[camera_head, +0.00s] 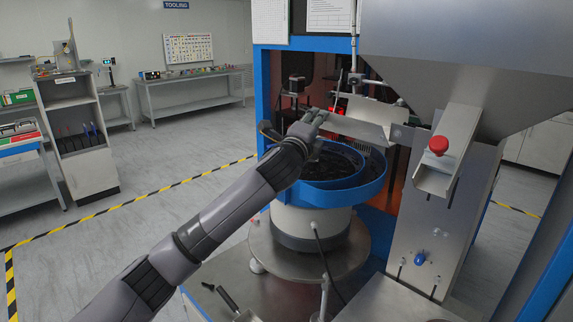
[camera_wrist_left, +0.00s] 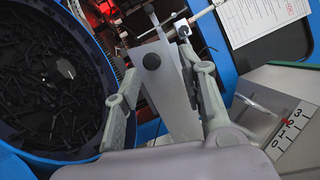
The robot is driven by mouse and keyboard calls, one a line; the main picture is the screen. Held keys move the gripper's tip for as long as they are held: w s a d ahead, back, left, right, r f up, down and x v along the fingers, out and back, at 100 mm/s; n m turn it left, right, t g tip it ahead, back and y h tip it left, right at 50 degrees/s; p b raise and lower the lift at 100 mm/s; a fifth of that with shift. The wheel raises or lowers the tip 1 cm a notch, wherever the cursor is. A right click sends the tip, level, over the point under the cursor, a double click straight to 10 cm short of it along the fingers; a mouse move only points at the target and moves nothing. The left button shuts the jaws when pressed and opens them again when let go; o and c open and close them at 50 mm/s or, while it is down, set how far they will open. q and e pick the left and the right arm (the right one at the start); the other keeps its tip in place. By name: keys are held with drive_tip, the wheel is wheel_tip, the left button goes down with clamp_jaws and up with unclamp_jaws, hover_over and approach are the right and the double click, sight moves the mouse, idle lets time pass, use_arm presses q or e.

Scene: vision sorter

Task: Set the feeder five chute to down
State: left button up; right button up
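A sloped grey metal chute (camera_head: 355,127) reaches over the blue-rimmed feeder bowl (camera_head: 345,185); no feeder number is readable. My left gripper (camera_head: 318,117) is at the chute's left end. The gripper looks open; I cannot tell whether a finger touches the plate. A second, tilted metal chute (camera_head: 450,150) with a red knob (camera_head: 438,145) is under the hopper. My right gripper is not in view.
Dark parts fill the bowl (camera_wrist_left: 60,75). A black-handled tool (camera_head: 228,300) lies at the front. A numbered scale (camera_wrist_left: 292,125) shows in the wrist view. Open floor is at left.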

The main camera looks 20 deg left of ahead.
use_arm(q)
drive_tip(key=s+f+b, duration=0.1)
drive_tip(key=s+f, duration=0.3)
drive_tip(key=s, duration=1.2)
drive_tip(key=shift+a+f+b, duration=0.15)
drive_tip(key=shift+a+b, duration=0.2)
drive_tip(key=shift+b, duration=0.05)
idle(0.6)
drive_tip(key=shift+s, duration=0.1)
